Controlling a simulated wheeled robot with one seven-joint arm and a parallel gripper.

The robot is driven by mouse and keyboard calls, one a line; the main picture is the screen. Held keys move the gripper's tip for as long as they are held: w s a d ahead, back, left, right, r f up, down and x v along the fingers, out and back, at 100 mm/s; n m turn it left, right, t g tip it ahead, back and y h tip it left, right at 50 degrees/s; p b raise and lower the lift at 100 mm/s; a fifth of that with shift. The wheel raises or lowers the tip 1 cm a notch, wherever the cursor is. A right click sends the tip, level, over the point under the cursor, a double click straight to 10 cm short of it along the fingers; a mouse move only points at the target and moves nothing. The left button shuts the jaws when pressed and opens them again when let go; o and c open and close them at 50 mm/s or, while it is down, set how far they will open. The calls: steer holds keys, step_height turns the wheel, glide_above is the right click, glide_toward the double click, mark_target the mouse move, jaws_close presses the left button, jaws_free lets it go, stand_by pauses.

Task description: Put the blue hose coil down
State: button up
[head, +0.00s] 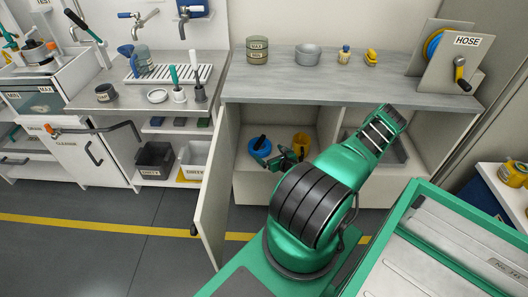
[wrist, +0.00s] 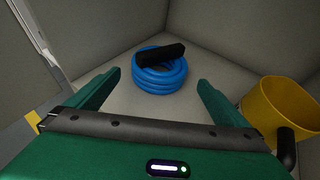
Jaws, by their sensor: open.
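The blue hose coil (wrist: 158,78) lies on the floor of the open cabinet compartment, with a black piece (wrist: 158,55) across its top. In the head view the coil (head: 260,149) shows at the left of the compartment. My gripper (wrist: 158,85) is open, its two green fingers apart. The coil lies beyond the fingertips and between them in the picture, and I see no contact. In the head view my gripper (head: 287,157) is inside the compartment, just right of the coil.
A yellow mug (wrist: 278,108) stands right of my gripper, close to the right finger. The cabinet door (head: 214,185) is swung open at the left. The grey countertop (head: 330,88) is above the compartment. A hose reel labelled HOSE (head: 447,60) stands on it.

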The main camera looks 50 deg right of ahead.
steer(key=shift+s+a+r, duration=0.25)
steer(key=shift+s+r, duration=0.05)
steer(key=shift+s, duration=0.3)
steer(key=a+r+n+g+y, duration=0.8)
steer(key=a+r+n, duration=0.6)
steer(key=r+n, duration=0.65)
steer(key=s+a+r+n+g+h, duration=0.25)
steer(key=s+r+n, duration=0.3)
steer(key=r, duration=0.35)
steer(key=s+a+r+n+g+h, duration=0.15)
steer(key=s+a+r+n, duration=0.25)
steer(key=s+r, duration=0.4)
steer(key=s+a+r+n, duration=0.3)
steer(key=s+a+r, duration=0.3)
steer(key=s+r, duration=0.4)
steer(key=shift+s+a+g, duration=0.25)
steer(key=shift+s+g, duration=0.15)
steer(key=shift+s, duration=0.85)
steer(key=shift+w, duration=0.15)
